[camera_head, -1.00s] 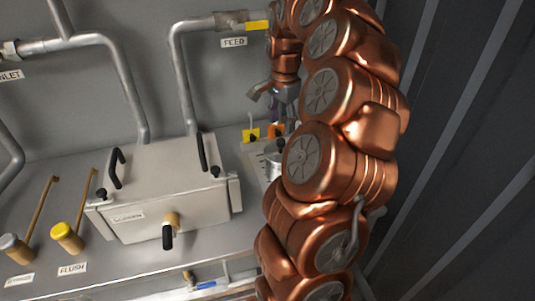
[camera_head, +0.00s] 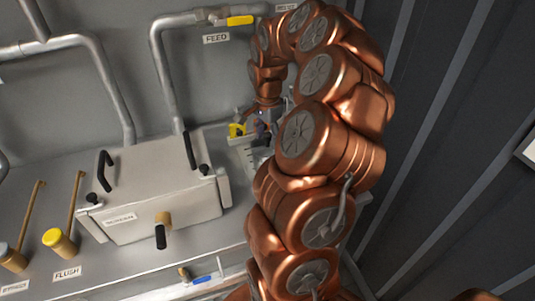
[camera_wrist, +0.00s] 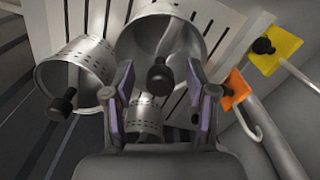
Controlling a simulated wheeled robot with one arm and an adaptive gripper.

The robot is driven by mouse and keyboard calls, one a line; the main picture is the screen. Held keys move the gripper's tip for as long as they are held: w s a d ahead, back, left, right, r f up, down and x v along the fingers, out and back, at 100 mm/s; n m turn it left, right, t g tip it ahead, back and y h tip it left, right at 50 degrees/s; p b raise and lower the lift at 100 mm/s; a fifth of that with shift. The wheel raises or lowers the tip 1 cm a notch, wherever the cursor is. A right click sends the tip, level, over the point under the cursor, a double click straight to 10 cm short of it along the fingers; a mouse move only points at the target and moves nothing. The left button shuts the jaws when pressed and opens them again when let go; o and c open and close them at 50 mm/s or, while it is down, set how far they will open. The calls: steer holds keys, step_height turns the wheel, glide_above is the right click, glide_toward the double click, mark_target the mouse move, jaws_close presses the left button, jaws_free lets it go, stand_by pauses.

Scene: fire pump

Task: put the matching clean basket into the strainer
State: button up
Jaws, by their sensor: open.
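In the head view, my gripper (camera_head: 263,128) is low at the rack, partly hidden by my arm. In the wrist view, my gripper (camera_wrist: 164,105) is open, its two fingers either side of a black knob. The knob appears to belong to the large central metal basket (camera_wrist: 190,40). A medium perforated basket (camera_wrist: 85,68) lies left, with its own black knob. A small perforated basket (camera_wrist: 145,118) shows between and below the fingers. No basket is visibly gripped. The strainer box (camera_head: 160,200) stands on the counter, its lid on, with black handles.
A slotted rack (camera_wrist: 85,15) lies under the baskets. A yellow tag (camera_wrist: 275,50) and an orange tag (camera_wrist: 235,90) are right of the gripper, near a hook. Feed piping (camera_head: 163,75) rises behind the strainer; yellow-capped flush valve (camera_head: 55,240) is left.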

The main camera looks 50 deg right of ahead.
steer(key=shift+f, duration=0.1)
jaws_close()
stand_by(0.4)
stand_by(0.3)
